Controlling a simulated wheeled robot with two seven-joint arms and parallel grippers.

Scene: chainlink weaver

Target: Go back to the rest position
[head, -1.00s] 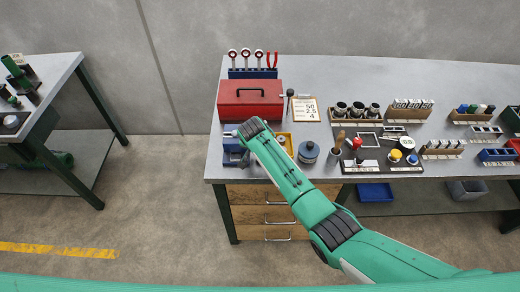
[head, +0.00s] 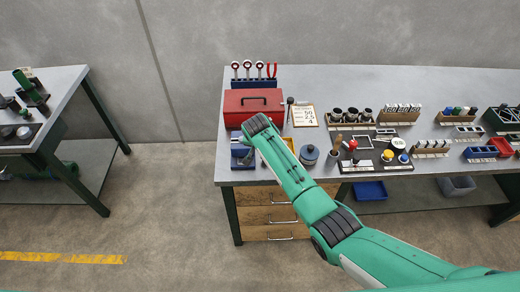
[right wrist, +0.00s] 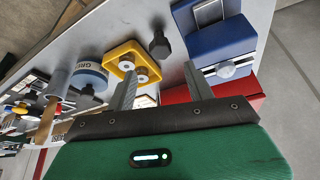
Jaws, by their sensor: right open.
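My right arm (head: 300,190) reaches in from the lower right over the front left of the long bench (head: 440,85). Its gripper is hidden behind the arm in the head view. In the right wrist view my right gripper (right wrist: 165,75) is open, its two ridged grey fingers apart with nothing held between them. Beyond the fingers are a yellow tray (right wrist: 111,62) with two round parts, a dark bolt-like piece (right wrist: 158,45) and a blue vise (right wrist: 222,42). I cannot tell how high the fingers are above the bench. My left gripper is not in view.
A red toolbox (head: 252,102) stands behind the arm's end. A blue tin (head: 309,156) and a dark tool board (head: 375,156) lie right of it. Drawers (head: 268,215) are below. Another bench (head: 66,82) stands left, with open floor (head: 165,200) between.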

